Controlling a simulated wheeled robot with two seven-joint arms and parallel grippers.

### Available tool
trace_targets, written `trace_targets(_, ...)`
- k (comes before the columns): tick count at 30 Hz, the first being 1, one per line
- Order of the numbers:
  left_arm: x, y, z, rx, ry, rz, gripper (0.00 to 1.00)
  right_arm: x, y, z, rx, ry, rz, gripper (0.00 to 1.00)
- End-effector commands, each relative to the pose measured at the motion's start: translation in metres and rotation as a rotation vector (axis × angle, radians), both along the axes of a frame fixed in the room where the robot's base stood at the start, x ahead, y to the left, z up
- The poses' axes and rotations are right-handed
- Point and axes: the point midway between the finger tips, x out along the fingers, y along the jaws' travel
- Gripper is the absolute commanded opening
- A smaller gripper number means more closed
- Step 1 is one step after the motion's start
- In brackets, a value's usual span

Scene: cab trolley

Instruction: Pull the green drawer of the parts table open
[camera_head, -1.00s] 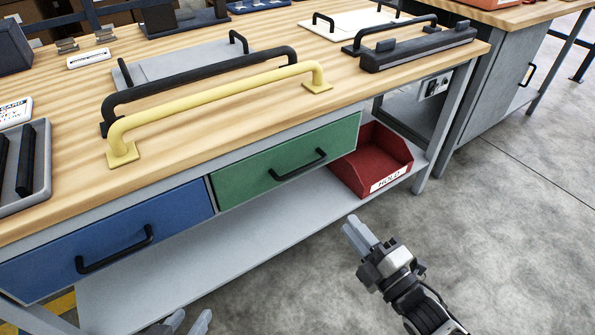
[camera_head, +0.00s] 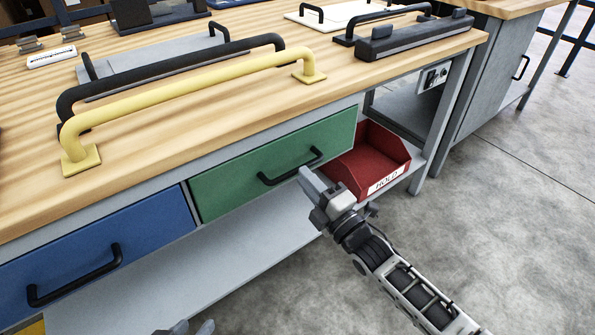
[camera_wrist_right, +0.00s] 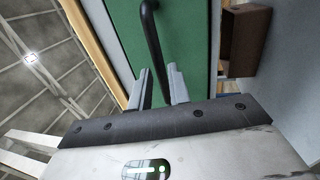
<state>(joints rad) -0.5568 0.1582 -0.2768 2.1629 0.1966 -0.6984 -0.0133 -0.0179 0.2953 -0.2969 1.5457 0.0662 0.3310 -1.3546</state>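The green drawer (camera_head: 235,181) sits flush in the front of the parts table (camera_head: 240,105). Its black bar handle (camera_head: 290,167) also shows in the right wrist view (camera_wrist_right: 151,35). My right gripper (camera_head: 308,178) is close in front of the handle's right end. In the wrist view, its two fingers (camera_wrist_right: 161,80) are apart, with the handle's lower end just ahead of the gap. Contact with the handle cannot be told. My left gripper (camera_head: 190,328) shows only its fingertips at the bottom edge, apart and empty.
A blue drawer (camera_head: 100,244) with a black handle is to the left. A red bin (camera_head: 372,158) marked HOLD stands on the lower shelf, right beside my right gripper. Yellow (camera_head: 190,100) and black bar handles lie on the tabletop. Open floor is at the right.

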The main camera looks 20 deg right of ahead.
Motion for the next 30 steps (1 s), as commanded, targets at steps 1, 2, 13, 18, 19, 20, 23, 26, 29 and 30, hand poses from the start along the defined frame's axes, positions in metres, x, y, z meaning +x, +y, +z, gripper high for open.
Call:
trace_targets(1,0.000,-0.001,-0.003,-0.001,0.000,-0.002,0.36,0.009,0.004,0.002,0.001,-0.003,0.001,0.19)
trace_targets(2,0.001,-0.001,-0.003,-0.002,0.001,-0.002,0.36,0.013,0.005,0.003,0.001,-0.003,0.001,0.19)
trace_targets(13,0.003,-0.002,0.000,-0.008,-0.024,-0.003,0.36,0.036,0.013,0.007,0.001,0.001,0.000,0.19)
trace_targets(18,0.003,-0.002,0.001,-0.009,-0.025,-0.003,0.36,0.035,0.013,0.007,0.001,0.001,0.000,0.19)
trace_targets(19,0.002,-0.002,0.001,-0.009,-0.024,-0.004,0.36,0.035,0.013,0.007,0.001,0.001,0.000,0.16)
trace_targets(20,0.002,-0.002,0.001,-0.009,-0.023,-0.003,0.36,0.035,0.013,0.007,0.001,0.001,0.000,0.08)
trace_targets(23,0.002,-0.002,0.000,-0.010,-0.022,-0.004,0.36,0.035,0.013,0.007,0.001,0.001,0.000,0.00)
trace_targets(26,0.002,-0.002,0.001,-0.010,-0.022,-0.004,0.36,0.035,0.013,0.007,0.001,0.001,0.000,0.00)
trace_targets(29,0.001,-0.002,0.002,-0.009,-0.021,-0.004,0.36,0.034,0.012,0.007,0.000,0.001,0.001,0.00)
trace_targets(30,0.001,-0.002,0.002,-0.008,-0.019,-0.005,0.36,0.033,0.012,0.008,0.000,0.002,0.001,0.00)
